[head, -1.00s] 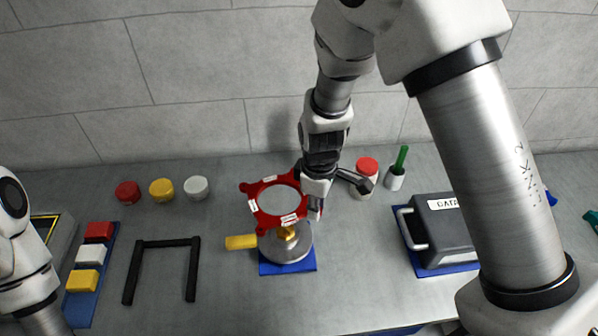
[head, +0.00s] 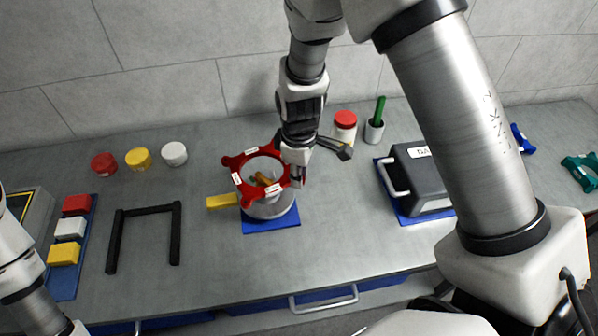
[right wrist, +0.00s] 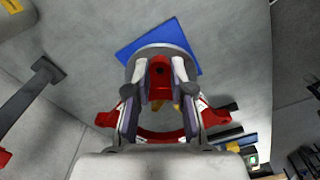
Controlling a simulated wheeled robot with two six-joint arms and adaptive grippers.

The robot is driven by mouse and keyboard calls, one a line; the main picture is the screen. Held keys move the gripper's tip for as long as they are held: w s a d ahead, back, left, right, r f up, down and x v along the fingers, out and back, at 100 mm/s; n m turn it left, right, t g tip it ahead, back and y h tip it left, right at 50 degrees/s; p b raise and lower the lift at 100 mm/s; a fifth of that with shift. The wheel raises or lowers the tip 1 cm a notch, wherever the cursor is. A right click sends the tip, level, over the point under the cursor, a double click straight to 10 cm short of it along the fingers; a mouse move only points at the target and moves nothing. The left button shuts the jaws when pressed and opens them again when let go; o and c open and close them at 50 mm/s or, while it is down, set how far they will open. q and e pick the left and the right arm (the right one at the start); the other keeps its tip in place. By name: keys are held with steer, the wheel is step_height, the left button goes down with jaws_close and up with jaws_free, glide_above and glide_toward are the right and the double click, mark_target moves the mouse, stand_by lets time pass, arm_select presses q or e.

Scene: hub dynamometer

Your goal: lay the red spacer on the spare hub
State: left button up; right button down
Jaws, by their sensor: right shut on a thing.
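The red spacer (head: 248,189), a ring with lugs and white labels, is held at its right side by my right gripper (head: 297,178). The spare hub (head: 271,210), a round grey disc with a brass centre, sits on a blue mat (head: 262,226). The spacer is over the hub, and the brass centre shows through its opening; I cannot tell whether they touch. In the right wrist view my gripper (right wrist: 160,78) is shut on a lug of the spacer (right wrist: 160,68), with the hub partly hidden behind. My left arm shows at the left edge; its gripper is out of view.
A yellow block (head: 222,201) is at the hub's left. A black frame (head: 146,210) and a blue tray of coloured blocks (head: 64,280) are further left. A red-lidded jar (head: 345,127), a green-handled cup (head: 375,130) and a grey case (head: 422,178) are right. The front bench is clear.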

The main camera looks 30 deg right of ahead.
steer(key=shift+w+f+b, duration=0.25)
steer(key=shift+f+b, duration=0.15)
steer(key=shift+f, duration=0.4)
steer(key=shift+s+f+b, duration=0.2)
steer(key=shift+f+b, duration=0.65)
steer(key=shift+f, duration=0.1)
step_height(320, 180, down, 5)
steer(key=b, duration=0.3)
steer(key=shift+w+r+b, duration=0.1)
steer(key=shift+r+b, duration=0.1)
steer(key=shift+b, duration=0.15)
steer(key=c, duration=0.9)
jaws_free()
steer(key=shift+c, duration=0.2)
steer(key=shift+r, duration=0.1)
